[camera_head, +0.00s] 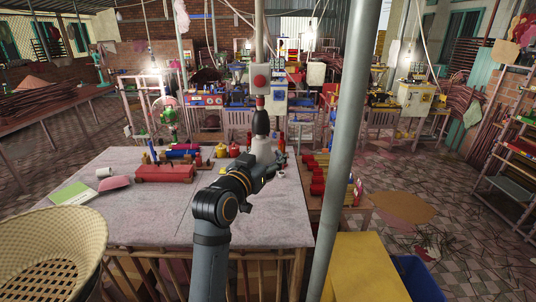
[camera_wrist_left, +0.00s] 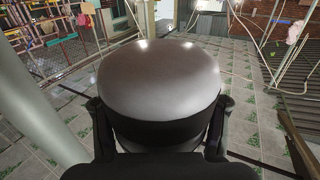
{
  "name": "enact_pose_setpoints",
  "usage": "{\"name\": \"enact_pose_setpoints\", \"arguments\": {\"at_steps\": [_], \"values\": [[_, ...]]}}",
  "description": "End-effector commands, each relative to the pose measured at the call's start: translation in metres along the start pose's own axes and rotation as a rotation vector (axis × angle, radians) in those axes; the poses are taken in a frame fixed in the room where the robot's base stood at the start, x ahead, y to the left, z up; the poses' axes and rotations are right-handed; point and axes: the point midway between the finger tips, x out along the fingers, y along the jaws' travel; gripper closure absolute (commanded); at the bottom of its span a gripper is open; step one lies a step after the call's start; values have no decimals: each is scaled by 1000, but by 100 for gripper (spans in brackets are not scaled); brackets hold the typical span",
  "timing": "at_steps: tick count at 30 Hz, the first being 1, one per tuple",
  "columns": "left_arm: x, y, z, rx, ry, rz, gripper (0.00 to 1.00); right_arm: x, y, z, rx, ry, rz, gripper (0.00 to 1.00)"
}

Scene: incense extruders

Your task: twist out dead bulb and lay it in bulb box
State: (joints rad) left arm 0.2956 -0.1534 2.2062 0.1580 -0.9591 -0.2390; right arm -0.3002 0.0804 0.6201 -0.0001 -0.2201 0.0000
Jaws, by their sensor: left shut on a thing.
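My left gripper (camera_head: 272,168) is over the right part of the pale worktable. In the left wrist view the left gripper (camera_wrist_left: 160,110) has its fingers on both sides of a large rounded grey thing with a dark lower rim, which looks like the bulb (camera_wrist_left: 160,75). In the head view a pale grey bulb (camera_head: 263,149) shows just behind the gripper, directly under a dark hanging socket (camera_head: 261,123). I cannot tell whether bulb and socket touch. The bulb box cannot be made out for sure. My right gripper is not in view.
The worktable (camera_head: 160,220) holds a red block (camera_head: 164,173), a pink piece (camera_head: 115,182), a green booklet (camera_head: 71,193) and a white cup (camera_head: 104,172) at left. A grey pole (camera_head: 345,130) stands to the right. The table's middle front is clear. A woven basket (camera_head: 55,240) is front left.

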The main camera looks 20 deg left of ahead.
Motion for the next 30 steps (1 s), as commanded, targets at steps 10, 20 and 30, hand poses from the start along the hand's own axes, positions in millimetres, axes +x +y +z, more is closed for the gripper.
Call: {"name": "enact_pose_setpoints", "arguments": {"at_steps": [10, 20, 30], "values": [[0, 2, 0, 0, -1, 63, 71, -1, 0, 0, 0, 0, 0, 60], [0, 5, 0, -1, -1, 134, 71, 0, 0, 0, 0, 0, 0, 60], [-1, 8, 0, 0, -1, 204, 72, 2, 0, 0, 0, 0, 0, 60]]}}
